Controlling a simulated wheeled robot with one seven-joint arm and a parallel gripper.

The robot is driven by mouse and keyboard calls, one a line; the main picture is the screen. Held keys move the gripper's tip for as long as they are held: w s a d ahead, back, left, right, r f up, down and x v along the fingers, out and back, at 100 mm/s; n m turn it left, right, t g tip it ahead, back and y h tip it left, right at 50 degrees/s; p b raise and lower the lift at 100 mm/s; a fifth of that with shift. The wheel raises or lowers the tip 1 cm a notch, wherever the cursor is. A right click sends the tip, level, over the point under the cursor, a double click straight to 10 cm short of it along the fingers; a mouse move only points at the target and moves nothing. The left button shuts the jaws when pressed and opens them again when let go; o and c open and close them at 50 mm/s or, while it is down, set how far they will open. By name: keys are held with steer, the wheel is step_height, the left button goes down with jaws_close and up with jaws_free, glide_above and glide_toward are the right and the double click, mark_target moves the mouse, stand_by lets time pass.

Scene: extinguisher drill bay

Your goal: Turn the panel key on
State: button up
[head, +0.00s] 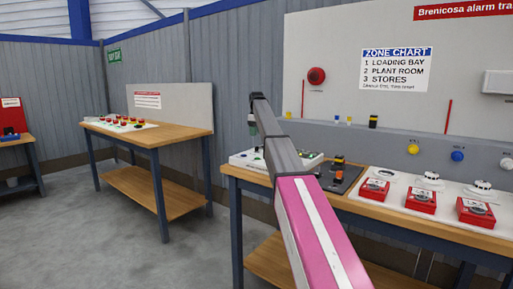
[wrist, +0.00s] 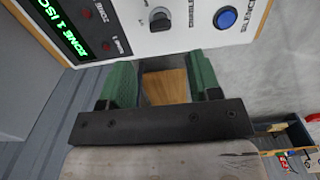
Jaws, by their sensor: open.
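The white control panel (head: 243,159) lies on the near wooden bench, partly hidden behind my arm. In the wrist view its face (wrist: 130,38) shows a green lit display (wrist: 62,25) reading "ZONE 1 ISO", with the rest cut off. The panel key (wrist: 160,19) is a dark grip on a round grey switch at the top middle of the wrist view. My gripper (wrist: 159,82) has green fingers, open with nothing between them. The key is beyond the fingertips, apart from them. In the head view my gripper (head: 252,126) points down over the panel's left part.
A blue button (wrist: 226,18) is right of the key, and dark red lamps (wrist: 106,45) are left of it. A dark mat (head: 342,180) with small parts and several red call points (head: 420,201) share the bench (head: 233,171). Another bench (head: 183,137) stands left, with open floor between.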

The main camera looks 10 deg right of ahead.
mark_target(257, 149)
step_height(257, 149, down, 8)
steer(key=shift+f, duration=0.25)
steer(key=shift+c, duration=0.3)
steer(key=c, duration=0.9)
